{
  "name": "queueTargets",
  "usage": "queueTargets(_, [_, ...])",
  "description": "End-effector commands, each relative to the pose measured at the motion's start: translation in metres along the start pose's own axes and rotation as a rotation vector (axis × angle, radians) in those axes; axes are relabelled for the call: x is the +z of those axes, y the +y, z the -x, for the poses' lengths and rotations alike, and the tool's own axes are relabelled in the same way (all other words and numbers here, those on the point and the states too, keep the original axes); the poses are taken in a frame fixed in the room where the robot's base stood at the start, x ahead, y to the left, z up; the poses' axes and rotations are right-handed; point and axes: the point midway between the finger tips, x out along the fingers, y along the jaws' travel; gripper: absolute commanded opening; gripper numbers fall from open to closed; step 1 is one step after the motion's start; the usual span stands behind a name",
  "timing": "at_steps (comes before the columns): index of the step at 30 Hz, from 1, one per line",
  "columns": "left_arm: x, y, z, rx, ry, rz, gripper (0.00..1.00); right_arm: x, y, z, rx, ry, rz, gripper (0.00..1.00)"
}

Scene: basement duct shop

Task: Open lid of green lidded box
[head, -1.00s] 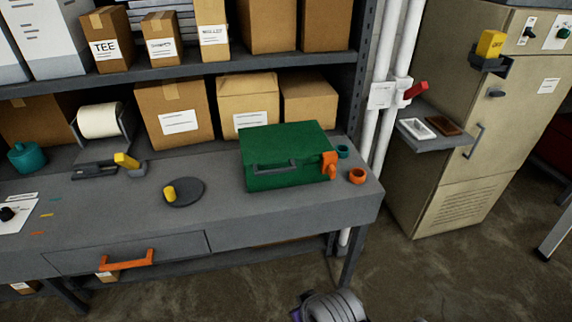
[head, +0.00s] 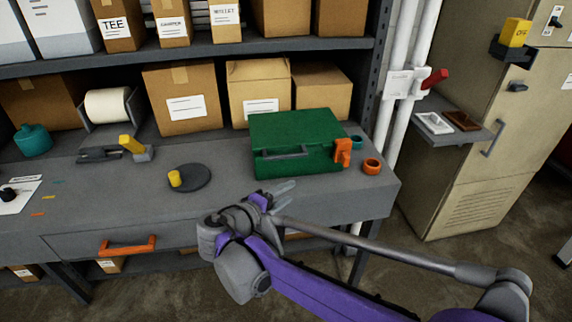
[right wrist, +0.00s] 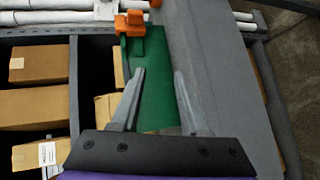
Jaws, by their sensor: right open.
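The green lidded box (head: 297,143) sits on the grey workbench with its lid down. It has a grey handle on its front and an orange latch (head: 342,152) at its right end. My right gripper (head: 284,190) is open and empty in front of the box, near the bench's front edge. In the right wrist view the gripper's open fingers (right wrist: 160,95) point toward the green box (right wrist: 155,95), with the orange latch (right wrist: 130,25) beyond them. I cannot tell the exact gap to the box. My left gripper is in neither view.
On the grey workbench (head: 110,210), an orange ring (head: 371,166) lies right of the box. A dark disc (head: 192,180) with a yellow knob (head: 174,178) lies to the left. Cardboard boxes (head: 180,98) stand behind. White pipes (head: 398,80) rise at the right.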

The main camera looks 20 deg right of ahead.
Motion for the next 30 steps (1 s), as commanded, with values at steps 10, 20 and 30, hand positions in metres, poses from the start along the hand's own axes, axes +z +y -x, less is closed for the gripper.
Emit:
queueTargets(10, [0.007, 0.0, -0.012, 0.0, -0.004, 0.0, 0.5, -0.064, 0.023, 0.019, 0.293, 0.03, 0.03, 0.45])
queueTargets(20, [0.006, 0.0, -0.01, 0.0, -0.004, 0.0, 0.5, -0.064, 0.04, -0.034, 0.292, 0.027, 0.03, 0.45])
queueTargets(30, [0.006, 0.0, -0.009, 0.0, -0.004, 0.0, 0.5, -0.067, 0.052, -0.077, 0.291, 0.03, 0.03, 0.45])
